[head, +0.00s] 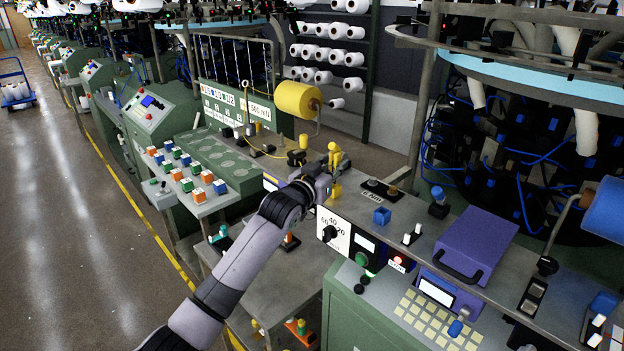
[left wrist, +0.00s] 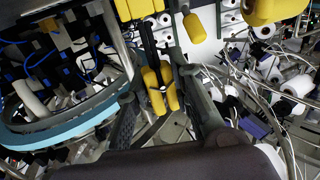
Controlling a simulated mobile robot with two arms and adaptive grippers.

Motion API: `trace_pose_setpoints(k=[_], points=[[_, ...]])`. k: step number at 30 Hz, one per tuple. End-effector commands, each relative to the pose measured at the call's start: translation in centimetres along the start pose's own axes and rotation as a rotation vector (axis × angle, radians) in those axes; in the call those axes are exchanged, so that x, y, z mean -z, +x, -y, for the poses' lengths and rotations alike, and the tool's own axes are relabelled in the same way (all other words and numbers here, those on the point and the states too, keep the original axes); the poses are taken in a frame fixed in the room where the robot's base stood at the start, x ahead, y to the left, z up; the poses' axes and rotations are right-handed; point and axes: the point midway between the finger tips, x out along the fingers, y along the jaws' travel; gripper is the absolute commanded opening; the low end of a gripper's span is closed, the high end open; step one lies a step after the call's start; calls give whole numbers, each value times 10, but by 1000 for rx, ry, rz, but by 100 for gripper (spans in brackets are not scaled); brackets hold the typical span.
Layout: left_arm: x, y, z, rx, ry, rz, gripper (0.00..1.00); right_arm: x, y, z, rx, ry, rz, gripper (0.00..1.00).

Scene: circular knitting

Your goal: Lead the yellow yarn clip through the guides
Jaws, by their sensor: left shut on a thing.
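My left gripper (head: 341,163) is above the rear machine table, shut on the small upright yellow yarn clip (head: 333,150). In the left wrist view the yellow clip (left wrist: 160,88) shows at the dark fingers of the gripper (left wrist: 168,62). A large yellow yarn cone (head: 298,99) sits on a holder behind and left of the gripper. A thin yellow yarn runs near small dark fittings (head: 262,150) on the table, left of the gripper. I cannot tell whether it passes through any guide. A small yellow part (head: 303,141) stands just left of the clip. My right gripper is not in view.
A dial panel (head: 333,230) is right of my left arm. A purple box (head: 476,243) and blue cone (head: 606,209) are further right. A tray of coloured cubes (head: 187,178) is at left. Knitting machines with ring frames stand behind.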

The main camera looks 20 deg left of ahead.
Motion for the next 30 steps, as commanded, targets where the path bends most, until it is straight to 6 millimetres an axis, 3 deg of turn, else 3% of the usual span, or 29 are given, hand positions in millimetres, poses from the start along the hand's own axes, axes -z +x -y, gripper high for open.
trace_pose_setpoints(k=[30], points=[[-13, 0, 0, 0, 0, 0, 1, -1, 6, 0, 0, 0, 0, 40]])
